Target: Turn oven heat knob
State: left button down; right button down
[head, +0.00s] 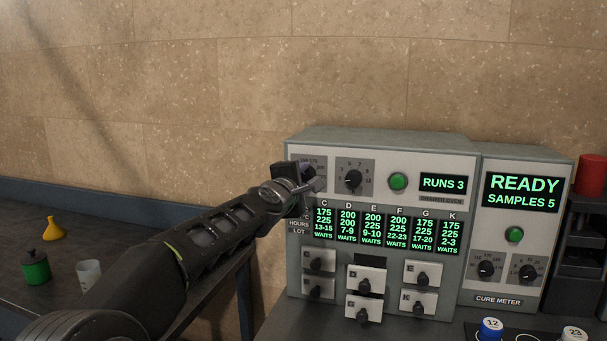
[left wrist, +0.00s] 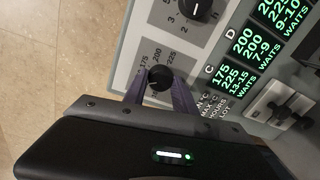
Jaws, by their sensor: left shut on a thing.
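The oven (head: 377,148) is a grey cabinet with a "RUNS 3" display, a green button and two black knobs along its top panel. My left gripper (head: 312,184) reaches to the upper left knob and hides most of it in the head view. In the left wrist view that heat knob (left wrist: 160,78), marked 175, 200 and 225, sits between the fingers of my left gripper (left wrist: 161,92), which is shut on it. The second oven knob (head: 353,179) is to its right and also shows in the left wrist view (left wrist: 194,8). My right gripper is not in view.
Several small drawers (head: 366,278) with black handles fill the oven's lower front. The cure meter (head: 500,297) stands at right, its display reading "READY SAMPLES 5". Lidded jars (head: 490,328) stand front right. A green canister (head: 35,268), a cup (head: 89,275) and a yellow funnel (head: 53,229) stand at left.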

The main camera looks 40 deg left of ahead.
pick_arm(q)
jog(key=m+p, duration=0.2)
jog(key=m, duration=0.3)
jog(key=shift+d+y, duration=0.1)
jog(key=shift+y, duration=0.2)
jog(key=m+p, duration=0.2)
jog(key=m, duration=0.2)
jog(key=shift+m, duration=0.3)
jog(key=m+p, duration=0.2)
jog(key=m, duration=0.2)
jog(key=shift+y+p, duration=0.3)
jog(key=shift+f+m+p, duration=0.2)
jog(key=shift+m+p, duration=0.35)
jog(key=shift+m, duration=1.35)
jog(key=c, duration=1)
grip_release()
jog(key=shift+r, duration=0.1)
